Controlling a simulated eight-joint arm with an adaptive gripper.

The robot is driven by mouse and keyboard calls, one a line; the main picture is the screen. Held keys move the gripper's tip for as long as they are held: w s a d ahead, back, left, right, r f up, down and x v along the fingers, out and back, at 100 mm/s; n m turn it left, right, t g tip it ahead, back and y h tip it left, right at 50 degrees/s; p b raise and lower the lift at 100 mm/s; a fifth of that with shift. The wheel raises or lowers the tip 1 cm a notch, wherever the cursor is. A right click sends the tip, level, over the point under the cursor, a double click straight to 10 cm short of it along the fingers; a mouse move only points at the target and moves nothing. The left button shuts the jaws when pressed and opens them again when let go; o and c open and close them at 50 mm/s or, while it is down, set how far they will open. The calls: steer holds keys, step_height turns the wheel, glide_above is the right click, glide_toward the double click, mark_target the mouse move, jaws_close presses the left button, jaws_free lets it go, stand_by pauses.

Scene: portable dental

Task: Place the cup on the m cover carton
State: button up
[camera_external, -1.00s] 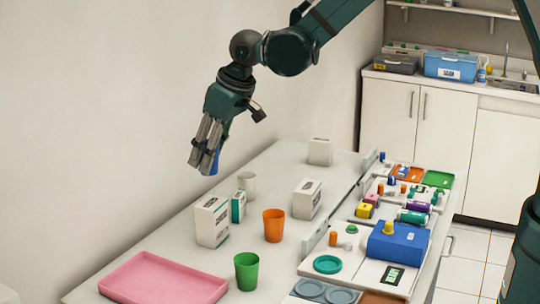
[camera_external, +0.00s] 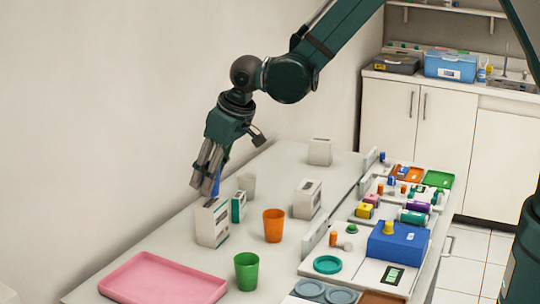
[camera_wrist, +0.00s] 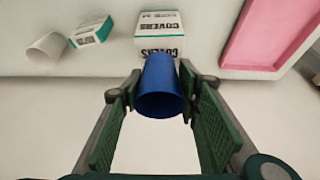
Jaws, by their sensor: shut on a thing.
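My gripper (camera_external: 207,190) is shut on a blue cup (camera_external: 216,186), which shows between the finger pads in the wrist view (camera_wrist: 162,90). In the external view the fingers hide most of the cup. A white carton (camera_external: 211,224) stands on the table just below the gripper. In the wrist view the carton (camera_wrist: 158,28) carries the word COVERS and lies right beyond the cup in the picture, partly behind it. The cup appears just above the carton's top; I cannot tell whether they touch.
Beside the carton stand a small teal-and-white box (camera_external: 238,207) and a white cup (camera_external: 246,186). An orange cup (camera_external: 273,226), a green cup (camera_external: 246,272), a pink tray (camera_external: 165,281) and two more white cartons (camera_external: 307,199) (camera_external: 320,152) are also on the table.

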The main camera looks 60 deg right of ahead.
steer(key=shift+f, duration=1.1)
steer(key=shift+f, duration=0.25)
steer(key=o, duration=0.7)
steer(key=shift+r, duration=0.1)
steer(key=shift+r, duration=0.2)
steer(key=v, duration=1.2)
steer(key=shift+d, duration=0.1)
